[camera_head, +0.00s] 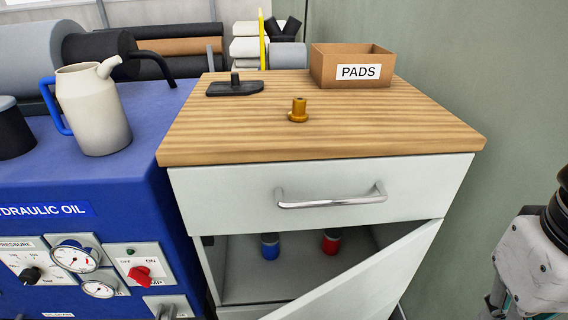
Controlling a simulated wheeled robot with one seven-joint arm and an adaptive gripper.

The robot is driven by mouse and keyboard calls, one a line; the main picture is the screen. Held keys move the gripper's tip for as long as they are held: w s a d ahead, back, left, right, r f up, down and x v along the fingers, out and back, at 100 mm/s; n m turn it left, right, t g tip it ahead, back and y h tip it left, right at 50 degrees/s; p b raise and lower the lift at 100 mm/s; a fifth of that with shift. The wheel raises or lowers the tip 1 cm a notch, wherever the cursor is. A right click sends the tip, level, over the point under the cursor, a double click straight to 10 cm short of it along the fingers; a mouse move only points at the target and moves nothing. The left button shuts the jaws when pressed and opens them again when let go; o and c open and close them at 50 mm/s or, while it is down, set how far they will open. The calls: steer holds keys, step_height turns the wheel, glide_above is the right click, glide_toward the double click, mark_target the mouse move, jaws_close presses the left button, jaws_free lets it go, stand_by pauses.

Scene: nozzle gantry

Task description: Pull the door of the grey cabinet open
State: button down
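The grey cabinet (200,205) stands in the middle under a wooden top. Its lower door (365,278) is partly open, swung out toward me, with its attached edge at the right. The opening at the left shows a blue can (270,246) and a red can (331,241) on the inside floor. The drawer (240,190) above the door is closed and has a metal bar handle (330,199). The door's lower part and any handle on it are out of view. Part of my arm shows at the right edge, but my gripper's fingers are not in view.
On the wooden top (220,140) are a PADS box (340,67), a brass nozzle (298,111) and a black tool (235,87). A blue hydraulic oil unit (120,185) with a jug (92,110) adjoins the cabinet's left side. A green wall (470,70) is at the right.

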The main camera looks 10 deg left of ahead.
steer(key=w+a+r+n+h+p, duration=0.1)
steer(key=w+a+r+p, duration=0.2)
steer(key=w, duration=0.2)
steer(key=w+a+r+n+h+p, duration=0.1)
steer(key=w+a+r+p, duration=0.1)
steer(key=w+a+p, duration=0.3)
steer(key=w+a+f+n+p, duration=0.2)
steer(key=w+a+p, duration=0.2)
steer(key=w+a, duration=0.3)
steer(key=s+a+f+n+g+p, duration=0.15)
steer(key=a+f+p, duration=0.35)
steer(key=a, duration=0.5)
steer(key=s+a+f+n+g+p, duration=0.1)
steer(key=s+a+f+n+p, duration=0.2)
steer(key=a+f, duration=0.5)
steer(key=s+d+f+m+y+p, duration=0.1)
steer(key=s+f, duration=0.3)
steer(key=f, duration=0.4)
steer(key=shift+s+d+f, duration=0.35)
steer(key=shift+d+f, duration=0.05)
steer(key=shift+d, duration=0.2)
